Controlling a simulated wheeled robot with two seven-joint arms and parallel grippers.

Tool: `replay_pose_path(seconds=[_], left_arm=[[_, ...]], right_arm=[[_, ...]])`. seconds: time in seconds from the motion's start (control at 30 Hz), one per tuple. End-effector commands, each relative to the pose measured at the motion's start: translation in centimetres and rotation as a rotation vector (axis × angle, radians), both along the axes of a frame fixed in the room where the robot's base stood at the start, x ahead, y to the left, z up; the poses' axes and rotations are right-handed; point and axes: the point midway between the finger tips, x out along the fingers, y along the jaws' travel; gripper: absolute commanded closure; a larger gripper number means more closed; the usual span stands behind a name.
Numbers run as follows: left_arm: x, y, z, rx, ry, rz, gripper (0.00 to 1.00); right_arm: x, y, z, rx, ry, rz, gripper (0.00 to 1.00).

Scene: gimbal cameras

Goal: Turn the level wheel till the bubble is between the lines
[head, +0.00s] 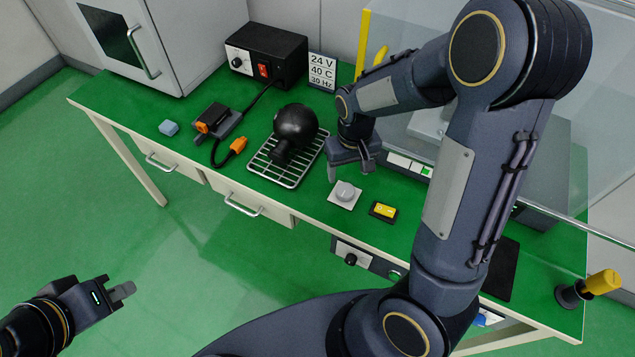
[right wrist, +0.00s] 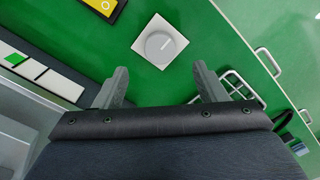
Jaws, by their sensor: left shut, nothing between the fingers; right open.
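A round grey dial (head: 345,192) with a pale pointer line sits on a white square plate on the green bench. In the right wrist view the dial (right wrist: 160,46) lies just beyond the fingertips, its line pointing up and right. My right gripper (head: 351,175) is open and empty above the bench, behind the dial and apart from it; its two fingers also show in the right wrist view (right wrist: 160,72). A strip with white segments and a green one (head: 408,165) lies to the right; I cannot make out a bubble or lines. My left gripper (head: 122,290) is shut and empty, away from the bench.
A black ball-shaped device (head: 295,126) rests on a wire rack (head: 291,181) left of my right gripper. A yellow-and-black switch (head: 383,211) is close right of the dial. A black power box (head: 267,55) and a sign (head: 322,72) stand behind. Clear panels border the right.

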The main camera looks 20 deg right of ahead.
Motion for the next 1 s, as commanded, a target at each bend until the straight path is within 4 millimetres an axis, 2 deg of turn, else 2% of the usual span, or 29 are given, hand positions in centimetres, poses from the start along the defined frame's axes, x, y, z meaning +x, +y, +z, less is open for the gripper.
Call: replay_pose_path(seconds=[0.17, 0.4, 0.6, 0.93, 1.0], left_arm=[[0.0, 0.0, 0.0, 0.000, 0.000, 0.000, 1.00], [0.0, 0.0, 0.0, 0.000, 0.000, 0.000, 1.00], [0.0, 0.0, 0.0, 0.000, 0.000, 0.000, 1.00], [0.0, 0.0, 0.0, 0.000, 0.000, 0.000, 1.00], [0.0, 0.0, 0.0, 0.000, 0.000, 0.000, 1.00]], right_arm=[[0.2, -0.1, -1.7, -0.013, 0.009, 0.004, 0.35], [0.1, -0.1, -5.6, -0.012, 0.011, 0.003, 0.35], [0.1, -0.1, -7.7, -0.011, 0.008, 0.003, 0.35], [0.2, -0.1, -8.1, -0.010, 0.005, 0.004, 0.35], [0.2, -0.1, -8.1, -0.010, 0.005, 0.004, 0.43]])
